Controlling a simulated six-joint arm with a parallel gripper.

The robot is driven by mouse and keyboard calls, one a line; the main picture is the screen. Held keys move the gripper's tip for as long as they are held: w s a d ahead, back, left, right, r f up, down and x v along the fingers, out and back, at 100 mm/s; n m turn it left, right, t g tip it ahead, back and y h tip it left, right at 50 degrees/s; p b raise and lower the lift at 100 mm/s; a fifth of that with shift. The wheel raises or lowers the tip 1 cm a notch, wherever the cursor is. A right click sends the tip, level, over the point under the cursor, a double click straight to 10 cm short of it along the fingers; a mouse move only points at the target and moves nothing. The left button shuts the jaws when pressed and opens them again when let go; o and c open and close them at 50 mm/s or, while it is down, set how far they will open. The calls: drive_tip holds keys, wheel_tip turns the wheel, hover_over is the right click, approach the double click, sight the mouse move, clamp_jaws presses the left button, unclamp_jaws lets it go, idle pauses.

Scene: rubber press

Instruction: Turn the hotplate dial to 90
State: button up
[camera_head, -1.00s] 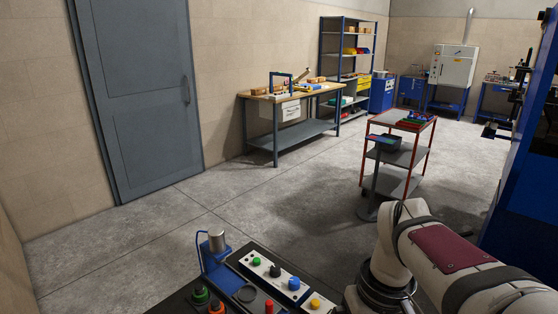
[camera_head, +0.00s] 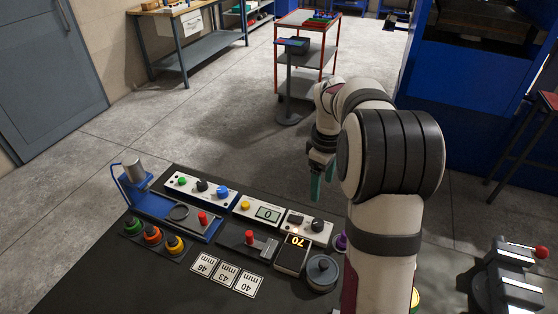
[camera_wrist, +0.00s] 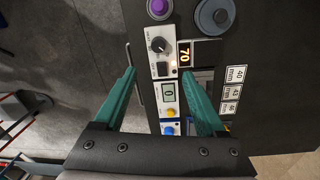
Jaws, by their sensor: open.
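A black dial (camera_head: 318,225) with a white pointer sits on a white panel (camera_head: 309,237) at the far right of the bench's back row. The dial also shows in the wrist view (camera_wrist: 158,45), beyond my fingertips. A lit display (camera_head: 298,241) beside it reads 70; it also shows in the wrist view (camera_wrist: 184,55). My gripper (camera_head: 316,185) hangs above and behind the panel, apart from the dial. In the wrist view its two teal fingers (camera_wrist: 160,76) are spread and empty.
The row continues left with a small meter reading 0 (camera_head: 268,213) and a button panel (camera_head: 201,188). A grey round knob (camera_head: 322,271) and numbered cards (camera_head: 226,273) lie nearer. A blue stand with a metal cylinder (camera_head: 133,169) is at left. A vise (camera_head: 501,280) is at right.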

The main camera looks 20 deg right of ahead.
sight(318, 222)
drive_tip(key=f, duration=1)
drive_tip(key=d+f, duration=0.1)
drive_tip(key=f, duration=0.5)
drive_tip(key=shift+w, duration=0.35)
drive_tip(key=shift+r, duration=0.1)
clamp_jaws()
